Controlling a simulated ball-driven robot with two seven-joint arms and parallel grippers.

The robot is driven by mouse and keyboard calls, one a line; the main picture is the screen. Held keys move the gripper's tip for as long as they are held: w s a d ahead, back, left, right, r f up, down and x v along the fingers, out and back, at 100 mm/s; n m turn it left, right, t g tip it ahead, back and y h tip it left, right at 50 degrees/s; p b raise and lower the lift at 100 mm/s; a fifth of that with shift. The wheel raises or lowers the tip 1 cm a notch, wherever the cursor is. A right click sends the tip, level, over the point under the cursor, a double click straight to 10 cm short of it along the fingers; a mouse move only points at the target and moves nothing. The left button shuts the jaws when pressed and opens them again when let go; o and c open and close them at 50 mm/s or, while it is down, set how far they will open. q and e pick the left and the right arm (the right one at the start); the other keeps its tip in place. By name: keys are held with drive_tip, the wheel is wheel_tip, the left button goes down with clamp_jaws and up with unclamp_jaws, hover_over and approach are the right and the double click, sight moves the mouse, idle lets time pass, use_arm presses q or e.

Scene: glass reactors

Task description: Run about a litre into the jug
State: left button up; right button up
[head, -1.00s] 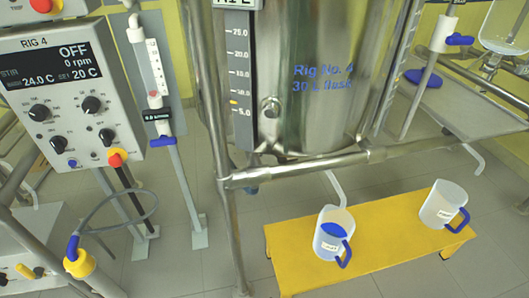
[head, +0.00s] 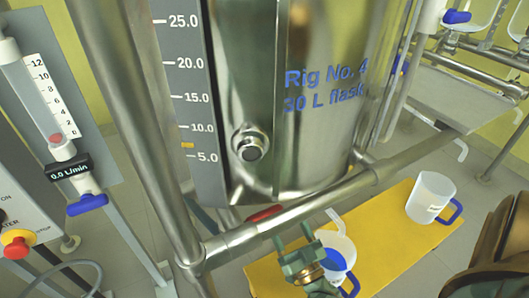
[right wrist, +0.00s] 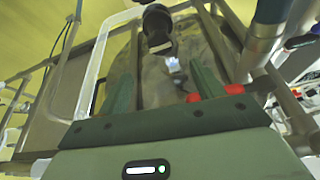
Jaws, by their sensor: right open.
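The steel 30 L flask (head: 315,130) of Rig No. 4 fills the middle of the head view. Its level scale (head: 190,110) has a yellow mark between 5 and 10. A red handle (head: 265,213) shows under the flask, by the frame rail; a red bar (right wrist: 225,92) also shows in the right wrist view, close to the right-hand finger. My right gripper (head: 294,240) is open, just below and right of the red handle. The jug (head: 337,250), blue inside, stands under the bent outlet pipe (head: 334,217), partly hidden by my gripper. My left gripper is out of view.
A second jug (head: 430,197), seemingly empty, stands at the right of the yellow bench (head: 385,245). A steel frame rail (head: 310,208) crosses before the flask. A flow meter (head: 45,95) reading 0.0 L/min stands at left.

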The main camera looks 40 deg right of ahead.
drive_tip(key=b+x, duration=0.3)
drive_tip(key=x, duration=0.9)
drive_tip(key=shift+w+d, duration=0.1)
drive_tip(key=shift+w, duration=0.25)
drive_tip(key=shift+w+r, duration=0.15)
drive_tip(key=shift+w, duration=0.1)
drive_tip(key=shift+w+d+r, duration=0.1)
drive_tip(key=shift+r, duration=0.05)
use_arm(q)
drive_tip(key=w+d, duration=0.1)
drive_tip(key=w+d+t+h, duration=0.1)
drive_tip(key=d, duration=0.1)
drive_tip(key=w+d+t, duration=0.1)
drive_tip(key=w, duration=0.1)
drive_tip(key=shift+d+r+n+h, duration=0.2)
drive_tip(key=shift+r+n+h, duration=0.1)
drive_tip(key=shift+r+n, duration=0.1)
use_arm(e)
drive_tip(key=c, duration=1)
